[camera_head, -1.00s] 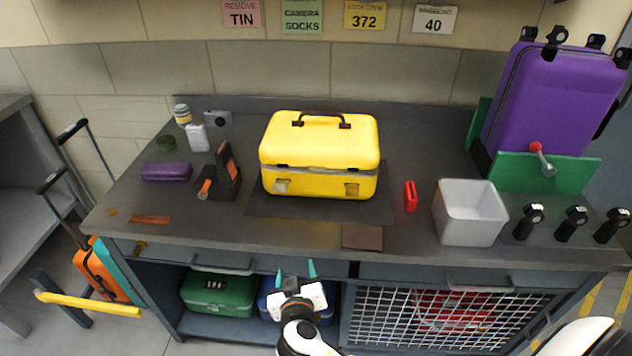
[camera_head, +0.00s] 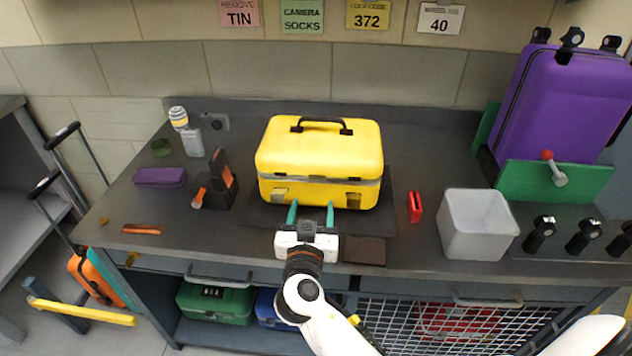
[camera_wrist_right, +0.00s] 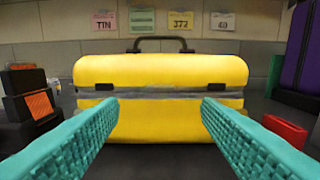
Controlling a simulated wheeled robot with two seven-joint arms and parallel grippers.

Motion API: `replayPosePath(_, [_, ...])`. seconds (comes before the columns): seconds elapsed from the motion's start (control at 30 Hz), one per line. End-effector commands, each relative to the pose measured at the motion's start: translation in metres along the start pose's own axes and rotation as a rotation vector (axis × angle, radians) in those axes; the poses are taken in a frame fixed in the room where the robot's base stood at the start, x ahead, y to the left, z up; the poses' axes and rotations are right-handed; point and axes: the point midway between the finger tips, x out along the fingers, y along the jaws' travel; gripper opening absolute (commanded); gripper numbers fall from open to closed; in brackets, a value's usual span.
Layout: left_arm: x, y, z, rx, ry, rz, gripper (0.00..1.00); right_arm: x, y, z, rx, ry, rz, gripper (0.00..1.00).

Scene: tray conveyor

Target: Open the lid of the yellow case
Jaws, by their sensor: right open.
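The yellow case (camera_head: 318,155) stands on a dark mat at the middle of the counter. Its lid is down, with a black handle on top and two latches low on the front. It also fills the middle of the right wrist view (camera_wrist_right: 162,76). My right gripper (camera_head: 311,215) is in front of the case, with its teal fingers pointing at the case's lower front. The fingers (camera_wrist_right: 160,112) are wide apart with nothing between them. My left gripper is not in view.
A red item (camera_head: 415,207) and an open grey bin (camera_head: 478,222) stand right of the case. A black and orange device (camera_head: 222,180) and a purple pouch (camera_head: 160,177) are on its left. A purple suitcase (camera_head: 555,100) stands at the back right. A brown patch (camera_head: 364,250) lies near the front edge.

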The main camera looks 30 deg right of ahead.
Motion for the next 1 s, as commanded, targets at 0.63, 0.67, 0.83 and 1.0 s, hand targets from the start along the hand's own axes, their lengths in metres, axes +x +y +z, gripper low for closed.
replayPosePath(0.63, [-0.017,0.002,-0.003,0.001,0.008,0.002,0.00,0.079,-0.001,0.000,-0.001,0.002,-0.001,0.58])
replayPosePath(0.67, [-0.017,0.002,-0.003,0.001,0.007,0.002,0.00,0.079,-0.001,-0.001,-0.001,0.002,-0.001,0.58])
replayPosePath(0.83, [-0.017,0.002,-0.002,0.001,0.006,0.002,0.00,0.079,-0.001,-0.001,-0.001,0.002,-0.001,0.55])
replayPosePath(1.0, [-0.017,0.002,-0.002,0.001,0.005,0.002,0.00,0.078,-0.001,-0.001,-0.001,0.002,-0.001,0.27])
